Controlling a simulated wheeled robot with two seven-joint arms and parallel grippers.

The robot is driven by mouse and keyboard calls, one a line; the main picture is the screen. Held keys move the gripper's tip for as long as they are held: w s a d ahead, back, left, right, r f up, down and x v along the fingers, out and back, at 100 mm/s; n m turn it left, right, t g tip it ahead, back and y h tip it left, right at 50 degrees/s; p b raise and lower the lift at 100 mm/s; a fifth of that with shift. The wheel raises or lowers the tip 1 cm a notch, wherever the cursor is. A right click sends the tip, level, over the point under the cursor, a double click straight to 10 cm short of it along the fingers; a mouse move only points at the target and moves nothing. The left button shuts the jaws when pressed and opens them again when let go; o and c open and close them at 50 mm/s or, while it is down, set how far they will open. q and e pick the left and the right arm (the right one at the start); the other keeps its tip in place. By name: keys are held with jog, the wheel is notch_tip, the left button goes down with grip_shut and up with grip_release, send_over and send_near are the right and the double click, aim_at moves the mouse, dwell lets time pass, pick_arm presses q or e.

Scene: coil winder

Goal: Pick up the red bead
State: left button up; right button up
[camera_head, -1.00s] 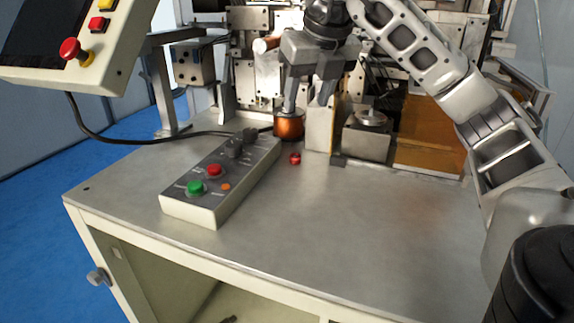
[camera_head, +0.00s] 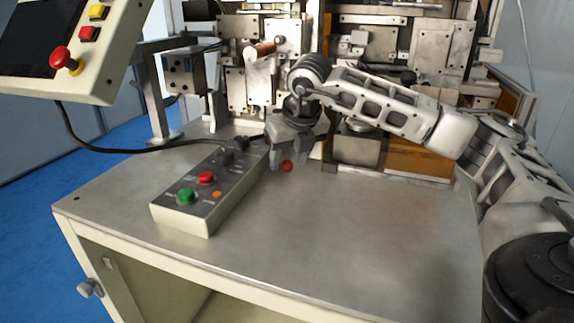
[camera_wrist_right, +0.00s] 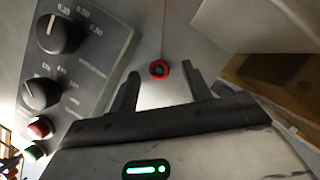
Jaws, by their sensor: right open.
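The red bead (camera_head: 287,166) sits on the metal tabletop, just right of the control box. My right gripper (camera_head: 289,163) is pointed down over it, with its fingers apart. In the right wrist view, the bead (camera_wrist_right: 159,69) is a small red ring with a dark hole, lying a little beyond the fingertips and between their lines. The open fingers (camera_wrist_right: 163,76) hold nothing. My left gripper is in neither view.
The control box (camera_head: 209,187) with knobs and red and green buttons stands close left of my right gripper; it also shows in the wrist view (camera_wrist_right: 85,60). The winding machine (camera_head: 375,60) stands behind. The front tabletop (camera_head: 330,235) is clear.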

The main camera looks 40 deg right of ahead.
aim_at(289, 164)
jog(key=shift+w+f, duration=0.1)
jog(key=shift+f, duration=0.15)
jog(key=c, duration=1)
jog(key=shift+c, duration=0.2)
jog(key=shift+r, duration=0.1)
jog(key=shift+r, duration=0.45)
notch_tip(289, 164, up, 2)
jog(key=shift+r, duration=0.2)
jog(key=s+a+r+p, duration=0.1)
jog(key=s+a+r, duration=0.8)
jog(key=a, duration=0.1)
jog(key=shift+a+r, duration=0.3)
